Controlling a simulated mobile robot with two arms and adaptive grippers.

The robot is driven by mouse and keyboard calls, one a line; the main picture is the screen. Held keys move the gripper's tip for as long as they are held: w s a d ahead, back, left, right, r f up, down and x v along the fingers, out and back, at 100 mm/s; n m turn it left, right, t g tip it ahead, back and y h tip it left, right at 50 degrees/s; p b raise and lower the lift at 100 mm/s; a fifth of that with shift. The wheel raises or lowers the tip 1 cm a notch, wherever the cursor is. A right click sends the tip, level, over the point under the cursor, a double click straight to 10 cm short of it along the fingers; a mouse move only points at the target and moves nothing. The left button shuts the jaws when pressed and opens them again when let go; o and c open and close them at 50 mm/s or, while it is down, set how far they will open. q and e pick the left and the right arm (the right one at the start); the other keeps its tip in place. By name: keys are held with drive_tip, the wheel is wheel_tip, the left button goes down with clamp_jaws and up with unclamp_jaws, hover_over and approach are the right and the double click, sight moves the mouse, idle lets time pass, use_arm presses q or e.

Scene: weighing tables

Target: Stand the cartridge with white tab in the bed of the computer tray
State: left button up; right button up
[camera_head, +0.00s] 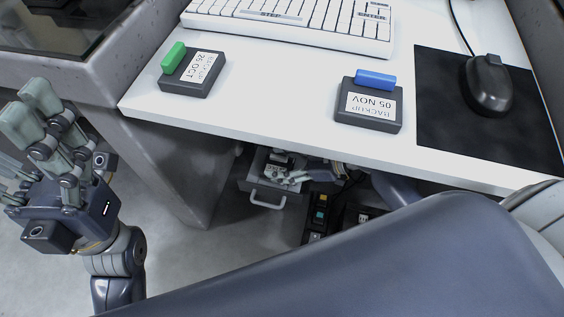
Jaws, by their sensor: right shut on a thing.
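My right gripper (291,179) is low under the desk, its pale fingers at an open grey tray (268,200) with a handle on its front. It is shut on a small dark cartridge with a pale face (279,160), which is over or in the tray. Its tab is too small to make out, and I cannot tell whether it touches the tray's bed. Part of my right arm is hidden by the desk edge. My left gripper (29,108) is at the far left, raised, empty, its fingers apart.
On the white desk (240,115) lie a green-tabbed cartridge (193,75), a blue-tabbed cartridge (369,107), a keyboard (300,32) and a mouse (488,85) on a black mat (440,115). A grey desk support (175,165) stands left of the tray. Dark equipment (320,213) stands to its right.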

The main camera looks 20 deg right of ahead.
drive_tip(key=shift+f+b, duration=0.4)
drive_tip(key=shift+b, duration=0.1)
idle(0.6)
drive_tip(key=o, duration=1.1)
drive_tip(key=shift+o, duration=0.2)
drive_tip(key=o, duration=0.5)
drive_tip(key=shift+s+a, duration=0.1)
drive_tip(key=shift+s, duration=0.05)
drive_tip(key=shift+c, duration=0.2)
drive_tip(key=shift+s+d+r, duration=0.1)
drive_tip(key=shift+s+d, duration=0.1)
drive_tip(key=shift+d, duration=0.1)
drive_tip(key=shift+c, duration=0.2)
drive_tip(key=shift+o, duration=0.5)
drive_tip(key=shift+s+d+r, duration=0.25)
drive_tip(key=shift+s+d, duration=0.05)
drive_tip(key=shift+d, duration=0.1)
drive_tip(key=shift+o, duration=0.2)
drive_tip(key=shift+p+v, duration=0.65)
drive_tip(key=shift+v, duration=2.15)
